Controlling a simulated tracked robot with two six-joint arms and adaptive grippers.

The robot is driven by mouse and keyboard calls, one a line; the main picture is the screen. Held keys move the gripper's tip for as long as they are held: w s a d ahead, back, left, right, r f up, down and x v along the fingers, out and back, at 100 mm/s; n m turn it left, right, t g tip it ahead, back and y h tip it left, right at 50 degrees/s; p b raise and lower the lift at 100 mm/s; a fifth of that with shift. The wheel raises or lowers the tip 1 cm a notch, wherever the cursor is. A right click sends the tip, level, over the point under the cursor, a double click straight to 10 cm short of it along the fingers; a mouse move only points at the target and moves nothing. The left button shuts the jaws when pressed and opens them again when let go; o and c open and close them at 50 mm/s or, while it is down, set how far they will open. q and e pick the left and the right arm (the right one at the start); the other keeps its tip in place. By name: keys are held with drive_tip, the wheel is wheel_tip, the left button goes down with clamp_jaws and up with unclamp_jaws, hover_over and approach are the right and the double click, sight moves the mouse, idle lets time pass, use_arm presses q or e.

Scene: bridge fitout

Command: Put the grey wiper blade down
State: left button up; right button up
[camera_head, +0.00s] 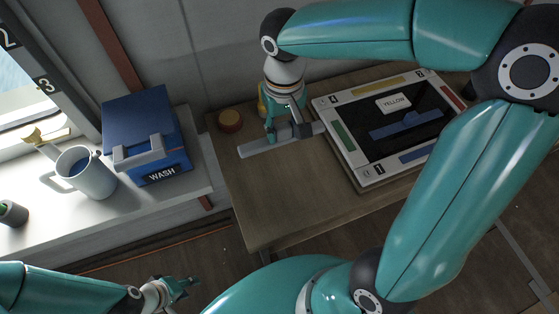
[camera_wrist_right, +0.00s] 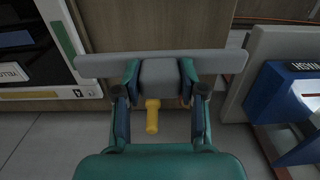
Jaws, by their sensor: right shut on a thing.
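The grey wiper blade (camera_head: 258,147) is a long bar with a thicker middle block. My right gripper (camera_head: 285,127) is shut on that block, with a finger on either side of it. In the right wrist view the blade (camera_wrist_right: 215,61) lies crosswise between the fingers of my right gripper (camera_wrist_right: 160,72). It is over the left part of the wooden table (camera_head: 265,205), its right end close to the board. I cannot tell whether it touches the table. My left gripper (camera_head: 178,287) is low at the left, away from the table, with nothing visible in it; its finger opening is unclear.
A framed board (camera_head: 348,155) with coloured strips, a blue piece and a YELLOW card lies at the right. A red round object (camera_head: 230,121) sits at the table's back left. A blue WASH box (camera_head: 150,115) and white mug (camera_head: 92,178) stand on the left ledge. The table front is clear.

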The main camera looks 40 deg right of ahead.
wheel_tip(320, 180, down, 14)
drive_tip(key=shift+w+f, duration=0.1)
idle(0.4)
drive_tip(key=o, duration=1.2)
drive_tip(key=shift+c, duration=0.2)
wheel_tip(320, 180, up, 12)
drive_tip(key=shift+r, duration=0.1)
